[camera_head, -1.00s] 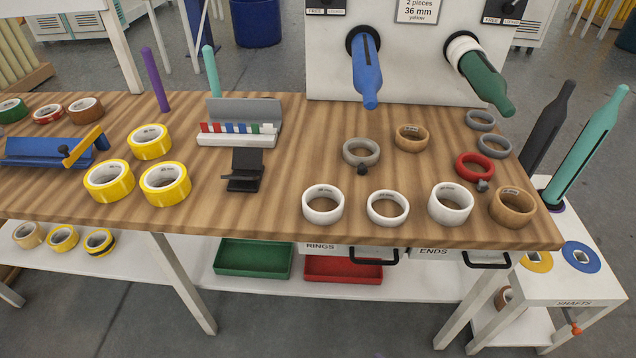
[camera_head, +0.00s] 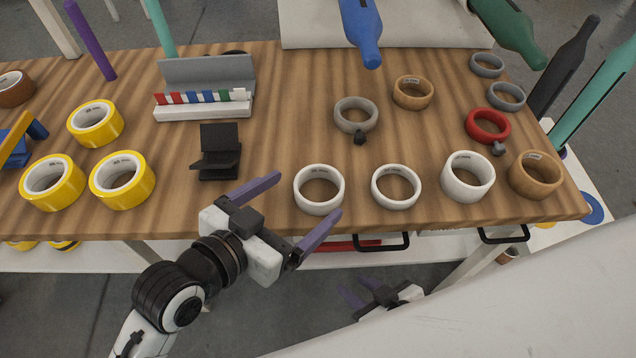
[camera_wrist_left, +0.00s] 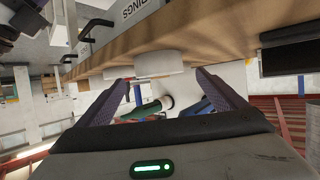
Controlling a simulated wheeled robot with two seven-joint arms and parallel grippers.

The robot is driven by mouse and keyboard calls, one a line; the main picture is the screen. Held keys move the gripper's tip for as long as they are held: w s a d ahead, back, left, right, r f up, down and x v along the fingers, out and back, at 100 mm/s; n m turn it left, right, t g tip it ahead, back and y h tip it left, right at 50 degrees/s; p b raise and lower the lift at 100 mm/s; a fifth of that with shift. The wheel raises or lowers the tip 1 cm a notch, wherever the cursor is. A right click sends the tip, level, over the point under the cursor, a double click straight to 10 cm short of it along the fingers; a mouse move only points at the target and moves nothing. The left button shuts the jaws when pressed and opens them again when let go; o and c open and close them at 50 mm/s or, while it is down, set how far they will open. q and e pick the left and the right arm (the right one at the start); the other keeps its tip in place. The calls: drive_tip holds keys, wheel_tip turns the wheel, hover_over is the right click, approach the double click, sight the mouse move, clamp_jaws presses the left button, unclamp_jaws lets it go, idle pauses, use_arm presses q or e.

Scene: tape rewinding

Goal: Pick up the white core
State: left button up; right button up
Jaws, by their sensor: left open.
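Three white cores stand in a row near the table's front edge: a left one (camera_head: 319,207), a middle one (camera_head: 396,203) and a wider right one (camera_head: 467,191). My left gripper (camera_head: 309,194) is open and empty at the front edge, its purple fingers spread on either side of the left core's near side. In the left wrist view, a white core (camera_wrist_left: 158,68) shows ahead, between the open fingers (camera_wrist_left: 165,80); I cannot tell whether they touch it. My right gripper (camera_head: 357,287) hangs low in front of the table, fingers apart, partly hidden.
Brown (camera_head: 535,187), grey (camera_head: 356,127) and red (camera_head: 488,140) rings lie around the cores. A black stand (camera_head: 219,152) and yellow tape rolls (camera_head: 122,195) stand to the left. Blue (camera_head: 361,32) and green (camera_head: 508,30) shafts jut out above the back. Drawer handles (camera_head: 381,243) project below the front edge.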

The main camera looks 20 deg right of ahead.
sight(331, 176)
use_arm(q)
drive_tip(key=x, duration=0.5)
drive_tip(key=shift+w+d, duration=0.2)
drive_tip(key=shift+d, duration=0.1)
drive_tip(key=c, duration=1.1)
